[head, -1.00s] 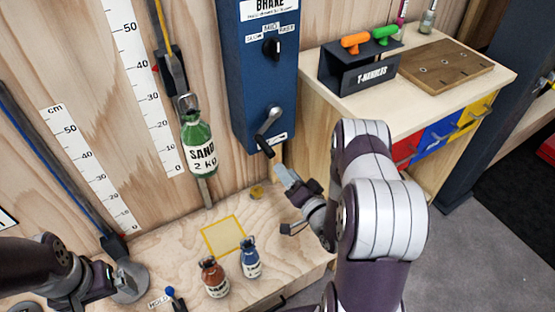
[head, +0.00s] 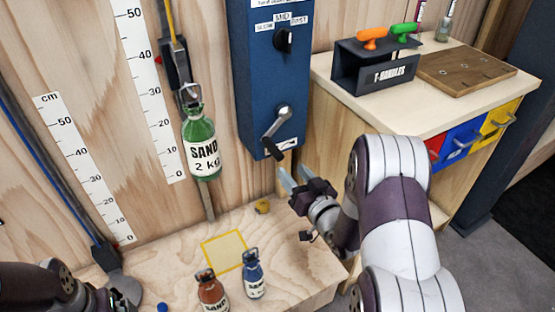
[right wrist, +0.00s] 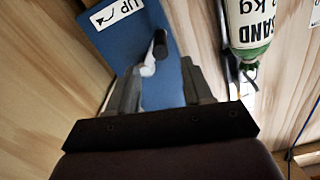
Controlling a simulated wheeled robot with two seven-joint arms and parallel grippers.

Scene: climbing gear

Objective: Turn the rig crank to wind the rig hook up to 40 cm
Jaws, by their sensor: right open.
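The rig crank (head: 277,127) is a silver arm with a black handle on the front of a blue box (head: 266,70). Its arm points down and left in the head view. My right gripper (head: 286,180) is open just below the handle. In the right wrist view the black crank handle (right wrist: 160,44) shows beyond the open fingers (right wrist: 160,85), in line with the gap; contact cannot be told. The rig hook (head: 188,93) hangs on a yellow strap and bears a green 2 kg sand bottle (head: 200,145). My left gripper (head: 112,300) is partly cut off at bottom left.
A height scale (head: 150,90) stands left of the hook. Red (head: 211,292) and blue (head: 252,275) bottles stand on the wooden platform beside a yellow square (head: 224,250). A cabinet (head: 400,125) with a T-handle stand (head: 375,70) is at right, near my right arm.

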